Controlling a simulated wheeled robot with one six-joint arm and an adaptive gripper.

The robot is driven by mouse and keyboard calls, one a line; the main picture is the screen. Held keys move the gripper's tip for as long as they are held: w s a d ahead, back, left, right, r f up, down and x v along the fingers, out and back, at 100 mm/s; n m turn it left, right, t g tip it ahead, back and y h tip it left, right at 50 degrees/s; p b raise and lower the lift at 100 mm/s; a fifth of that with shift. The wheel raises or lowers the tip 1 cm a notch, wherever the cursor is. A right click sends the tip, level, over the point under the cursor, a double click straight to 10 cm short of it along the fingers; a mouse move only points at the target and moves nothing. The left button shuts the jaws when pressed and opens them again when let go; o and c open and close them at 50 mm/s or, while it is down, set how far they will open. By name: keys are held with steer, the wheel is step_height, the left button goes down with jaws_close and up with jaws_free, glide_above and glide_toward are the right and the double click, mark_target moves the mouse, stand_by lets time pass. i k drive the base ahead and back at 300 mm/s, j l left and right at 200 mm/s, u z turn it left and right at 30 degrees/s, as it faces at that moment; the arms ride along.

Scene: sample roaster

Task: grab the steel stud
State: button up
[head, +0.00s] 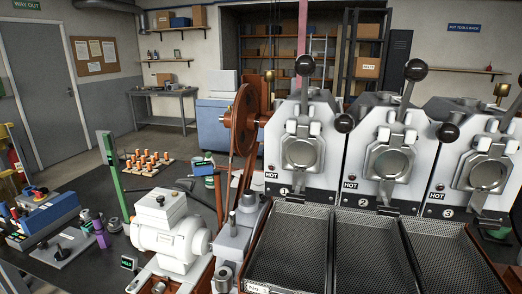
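A short upright grey metal post (233,223) stands on the machine bed at the lower middle, right of the white motor housing. It looks like the steel stud, but it is small and I cannot be sure. A wider grey metal cylinder (224,278) stands nearer, at the bottom edge. My gripper is not in view, so its place relative to these and its state cannot be seen.
Three roaster units with black-knobbed levers (406,72) and HOT labels stand at the right, above mesh trays (372,255). A red-brown wheel (245,118) rises behind the white motor (168,225).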

mark_target(233, 216)
steer(key=l+u, duration=0.15)
steer(key=u, duration=0.25)
steer(key=k+l+u, duration=0.1)
steer(key=u, duration=0.3)
steer(key=k+l+u, duration=0.1)
steer(key=u, duration=0.35)
steer(key=k, duration=0.05)
